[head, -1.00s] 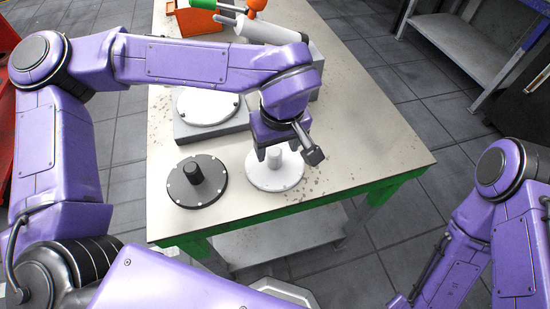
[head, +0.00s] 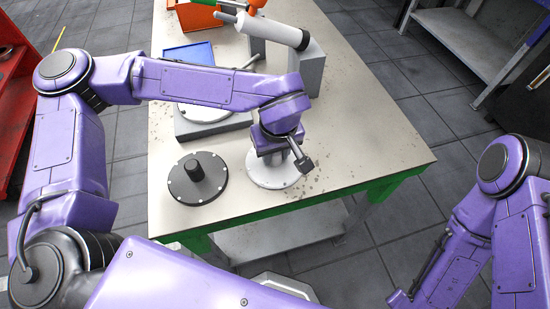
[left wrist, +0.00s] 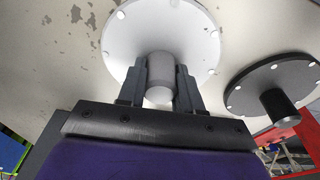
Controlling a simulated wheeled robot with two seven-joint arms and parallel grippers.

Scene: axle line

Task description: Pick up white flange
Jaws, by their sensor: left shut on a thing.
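The white flange (head: 260,180) is a round white disc with small bolt holes and a central stem. It is at the front right part of the table and appears flat on the top. My left gripper (head: 272,158) is above it, pointing down, and hides part of the disc. In the left wrist view, the left gripper's fingers (left wrist: 160,92) are shut on the stem of the white flange (left wrist: 115,42), one on each side. My right gripper is not seen; only the right arm shows.
A black flange (head: 212,185) with an upright stem lies just left on the table (head: 380,150). Behind are a grey block with a round white plate (head: 205,112), a blue tray (head: 190,54), an orange bin (head: 190,17) and a white cylinder (head: 272,29). The table's right side is clear.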

